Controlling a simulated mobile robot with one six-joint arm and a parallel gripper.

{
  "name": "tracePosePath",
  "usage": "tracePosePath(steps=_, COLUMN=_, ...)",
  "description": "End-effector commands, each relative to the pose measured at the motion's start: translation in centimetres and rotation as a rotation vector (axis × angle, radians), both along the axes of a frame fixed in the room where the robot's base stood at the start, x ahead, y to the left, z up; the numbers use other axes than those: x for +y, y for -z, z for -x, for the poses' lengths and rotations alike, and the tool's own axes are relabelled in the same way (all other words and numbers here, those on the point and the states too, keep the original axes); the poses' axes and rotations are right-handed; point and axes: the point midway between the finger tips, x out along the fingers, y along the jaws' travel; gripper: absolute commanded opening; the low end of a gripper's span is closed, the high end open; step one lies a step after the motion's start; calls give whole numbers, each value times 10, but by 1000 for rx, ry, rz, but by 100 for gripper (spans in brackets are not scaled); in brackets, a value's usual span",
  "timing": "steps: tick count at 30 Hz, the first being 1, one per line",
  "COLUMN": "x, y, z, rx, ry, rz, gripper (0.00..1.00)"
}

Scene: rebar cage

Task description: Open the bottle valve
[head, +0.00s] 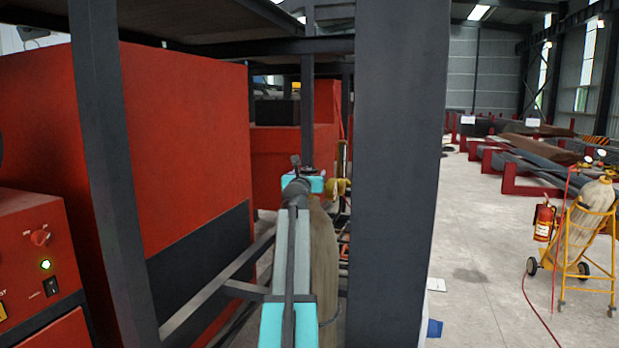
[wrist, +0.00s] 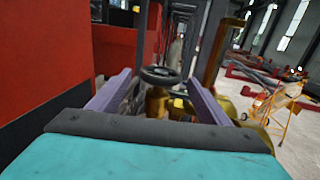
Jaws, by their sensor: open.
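The bottle valve (wrist: 165,104) is brass and has a dark round handwheel (wrist: 160,75) on top; both show in the middle of the wrist view. My gripper (wrist: 159,79) is open, with one purple finger at the left of the handwheel and the other at its right. I cannot tell whether either finger touches it. In the head view the tan gas bottle (head: 325,262) stands upright behind my arm, and brass fittings (head: 338,187) show at its top. My arm hides much of the bottle, the handwheel and the gripper there.
A dark steel post (head: 396,180) stands close at the right of my arm. Red machine cabinets (head: 190,140) and a dark frame are on the left. A yellow cart (head: 577,240) with another bottle (head: 597,197) and a fire extinguisher (head: 544,218) stand right.

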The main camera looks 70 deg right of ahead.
Motion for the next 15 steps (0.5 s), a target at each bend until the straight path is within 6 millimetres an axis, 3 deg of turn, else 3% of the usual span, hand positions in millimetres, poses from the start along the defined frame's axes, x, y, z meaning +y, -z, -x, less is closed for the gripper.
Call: tracePosePath(steps=15, x=60, y=2, z=14, rx=0, ry=0, rz=1, gripper=71)
